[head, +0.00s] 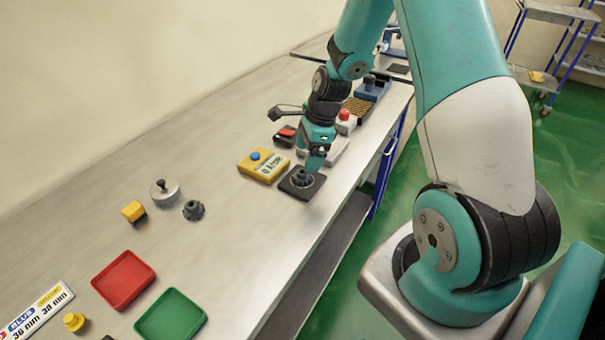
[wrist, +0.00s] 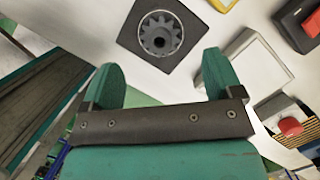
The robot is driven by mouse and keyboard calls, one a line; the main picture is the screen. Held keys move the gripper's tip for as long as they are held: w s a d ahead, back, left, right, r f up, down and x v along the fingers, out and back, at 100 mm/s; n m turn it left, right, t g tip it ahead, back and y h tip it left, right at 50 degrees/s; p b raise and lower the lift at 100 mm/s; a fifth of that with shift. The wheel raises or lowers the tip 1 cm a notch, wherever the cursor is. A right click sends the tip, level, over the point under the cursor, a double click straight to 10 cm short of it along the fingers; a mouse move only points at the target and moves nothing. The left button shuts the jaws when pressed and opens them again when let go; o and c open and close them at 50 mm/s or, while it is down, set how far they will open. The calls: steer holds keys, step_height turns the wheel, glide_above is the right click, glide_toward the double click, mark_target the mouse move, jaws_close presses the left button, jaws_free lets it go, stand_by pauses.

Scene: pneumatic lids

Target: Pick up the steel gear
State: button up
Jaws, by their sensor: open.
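A dark grey steel gear (head: 302,177) with a round hub sits on a square black pad (head: 290,190) near the front edge of the bench. In the wrist view the gear (wrist: 160,33) lies flat on the pad (wrist: 129,38), teeth and centre bore visible. My gripper (head: 315,160) is over the pad's far side, close to the gear. In the wrist view my gripper (wrist: 162,72) is open and empty, its two green fingers apart, with the gear ahead of the gap between them. A second dark toothed part (head: 193,210) stands alone farther left on the bench.
A yellow scale-like box (head: 264,165) sits left of the pad. A grey tray (wrist: 250,68) and a red-buttoned box (wrist: 290,125) are close to the right finger. Red (head: 123,280) and green (head: 171,316) trays lie nearer, with bare bench between.

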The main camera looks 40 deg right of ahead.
mark_target(302, 172)
steer(key=shift+p+x, duration=1)
steer(key=shift+x, duration=2.15)
steer(key=shift+s+d, duration=0.1)
steer(key=c, duration=1.2)
steer(key=shift+r, duration=0.1)
steer(key=shift+c, duration=0.2)
